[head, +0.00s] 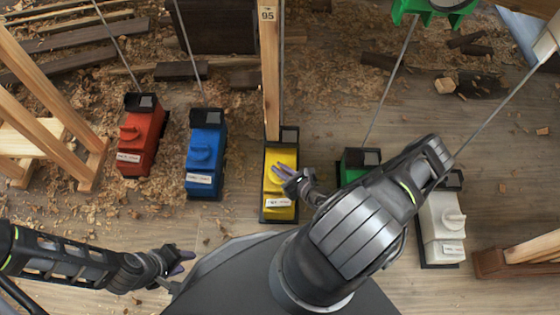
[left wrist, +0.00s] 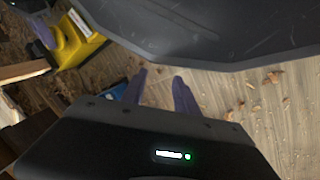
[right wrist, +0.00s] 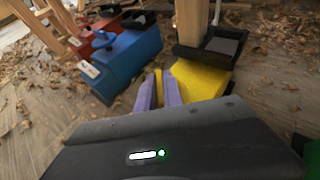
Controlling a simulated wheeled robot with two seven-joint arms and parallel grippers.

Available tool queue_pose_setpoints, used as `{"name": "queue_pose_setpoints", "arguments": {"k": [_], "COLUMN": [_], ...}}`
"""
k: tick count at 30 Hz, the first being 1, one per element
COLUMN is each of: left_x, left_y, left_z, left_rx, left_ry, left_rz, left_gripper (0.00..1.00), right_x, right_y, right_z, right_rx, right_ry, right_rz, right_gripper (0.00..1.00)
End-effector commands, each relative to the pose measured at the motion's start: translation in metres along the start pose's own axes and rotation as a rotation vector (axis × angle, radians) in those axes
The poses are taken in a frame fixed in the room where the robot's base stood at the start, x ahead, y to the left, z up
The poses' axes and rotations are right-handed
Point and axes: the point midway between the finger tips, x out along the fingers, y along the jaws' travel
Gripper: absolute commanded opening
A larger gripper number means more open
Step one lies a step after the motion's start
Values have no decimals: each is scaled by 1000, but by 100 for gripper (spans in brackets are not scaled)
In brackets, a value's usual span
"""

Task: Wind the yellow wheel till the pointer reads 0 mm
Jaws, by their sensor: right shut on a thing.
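The yellow winch box (head: 281,213) stands on the floor near the middle of the head view, at the foot of a wooden post (head: 271,80). It has a white label whose text is too small to read. My right gripper (head: 281,173) is over its top, shut on the yellow wheel, which the fingers mostly hide. In the right wrist view the fingers (right wrist: 159,92) stand close together with a bit of yellow between them. A plate on the post reads "95" (head: 267,15); I cannot make out a pointer. My left gripper (head: 184,262) is open and empty, low over the floor.
A red box (head: 140,140), a blue box (head: 206,150), a green box (head: 352,168) and a white box (head: 440,225) stand in the same row, with cables running up. Wooden trestle legs (head: 90,165) are at left. Shavings litter the floor.

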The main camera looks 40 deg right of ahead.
Motion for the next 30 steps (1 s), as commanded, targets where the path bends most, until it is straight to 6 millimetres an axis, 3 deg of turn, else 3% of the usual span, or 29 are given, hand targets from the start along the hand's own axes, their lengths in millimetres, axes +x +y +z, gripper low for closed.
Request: {"name": "queue_pose_setpoints", "arguments": {"k": [1,9,28,29,30], "left_x": [-14,-33,-38,-38,-38], "left_y": [7,20,24,24,24], "left_z": [2,9,12,12,12], "left_rx": [3,14,18,18,18], "left_ry": [-6,-24,-30,-30,-30], "left_rz": [3,12,15,15,15], "left_gripper": [36,36,36,36,36], "right_x": [-3,-1,0,0,0], "right_y": [4,2,0,0,0], "right_z": [7,3,0,0,0], "right_rx": [21,79,100,100,100], "right_ry": [0,-1,-3,-3,-3], "right_rz": [-32,-182,-239,-239,-239], "right_gripper": [0,0,0,13,17]}}
